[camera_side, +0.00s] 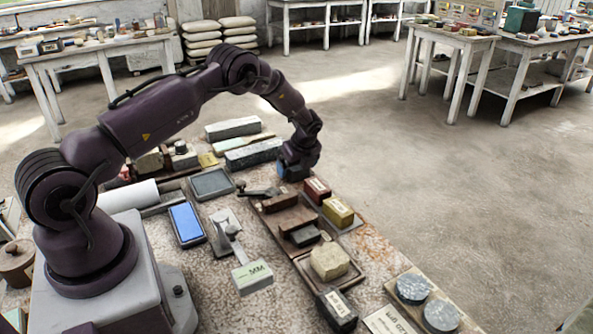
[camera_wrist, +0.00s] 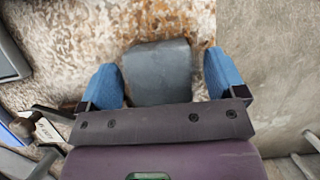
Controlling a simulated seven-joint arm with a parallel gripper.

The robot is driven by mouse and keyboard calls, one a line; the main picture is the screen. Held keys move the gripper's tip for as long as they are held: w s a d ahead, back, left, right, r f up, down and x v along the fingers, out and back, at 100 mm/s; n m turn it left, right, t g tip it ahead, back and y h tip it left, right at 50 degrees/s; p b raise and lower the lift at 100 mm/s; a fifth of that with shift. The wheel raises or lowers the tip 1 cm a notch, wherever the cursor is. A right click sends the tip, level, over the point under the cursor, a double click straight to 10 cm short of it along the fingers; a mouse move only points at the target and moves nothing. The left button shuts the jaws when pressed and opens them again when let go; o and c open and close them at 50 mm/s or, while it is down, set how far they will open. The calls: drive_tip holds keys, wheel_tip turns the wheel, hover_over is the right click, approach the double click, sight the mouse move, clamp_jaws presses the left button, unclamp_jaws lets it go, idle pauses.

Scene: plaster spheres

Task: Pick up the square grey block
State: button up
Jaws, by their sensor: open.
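The square grey block (camera_wrist: 158,72) lies on the speckled worktop in the wrist view, its top face towards the camera. My gripper (camera_wrist: 162,84) is open, with one blue finger to the left of the block and one to the right. Narrow gaps show between the fingers and the block's sides. The block's near edge is hidden by my gripper's body. In the side view my gripper (camera_side: 282,171) points down low over the far part of the worktop, and I cannot make out the block there.
Long grey stone bars (camera_side: 254,152) lie left of my gripper in the side view. A red box (camera_side: 317,190) and a yellow box (camera_side: 338,211) stand close on its right. A blue-topped tray (camera_side: 187,223) lies nearer my base. The worktop's edge is close on the right.

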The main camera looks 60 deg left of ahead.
drive_tip(key=c, duration=1.2)
drive_tip(key=shift+r, duration=0.1)
drive_tip(key=shift+r, duration=0.45)
wheel_tip(320, 180, up, 3)
drive_tip(key=shift+f, duration=0.2)
drive_tip(key=s+d+r, duration=0.6)
drive_tip(key=s+r, duration=0.3)
drive_tip(key=s, duration=0.2)
drive_tip(key=d, duration=0.3)
drive_tip(key=d+f, duration=0.1)
drive_tip(key=d, duration=0.5)
drive_tip(key=shift+w+d+f, duration=0.1)
drive_tip(key=shift+d+f, duration=0.1)
drive_tip(key=shift+f, duration=0.05)
